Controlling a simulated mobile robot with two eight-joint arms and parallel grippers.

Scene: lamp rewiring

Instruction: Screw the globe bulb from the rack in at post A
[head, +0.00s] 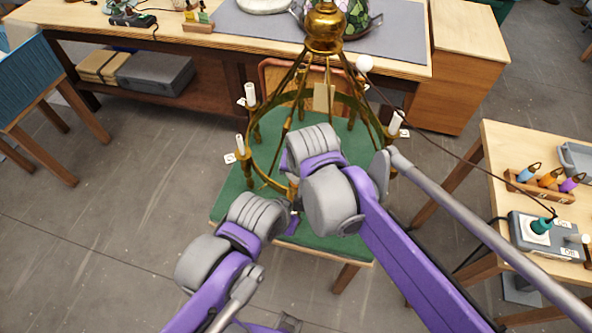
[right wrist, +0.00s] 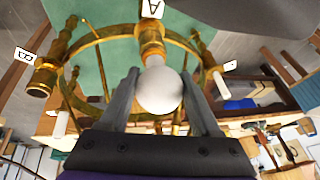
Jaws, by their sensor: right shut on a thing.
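The globe bulb (right wrist: 159,92) is white and round in the right wrist view. My right gripper (right wrist: 163,100) has one finger on each side of it and is shut on it. The bulb is in line with the brass socket of post A (right wrist: 152,46), its neck end at the socket mouth; how deep it sits cannot be told. The tag A (right wrist: 152,8) shows beside the post. The brass chandelier (head: 325,38) stands on a green-topped table in the head view. My arms hide its near side and my right gripper there. My left gripper's fingers are not visible.
White candle-like sleeves (head: 250,94) stand on other posts. A white ball (head: 364,62) shows at the chandelier's far right. A side table (head: 510,150) at right holds a rack with coloured items (head: 540,184) and a grey box (head: 535,240). A long workbench (head: 160,40) stands behind.

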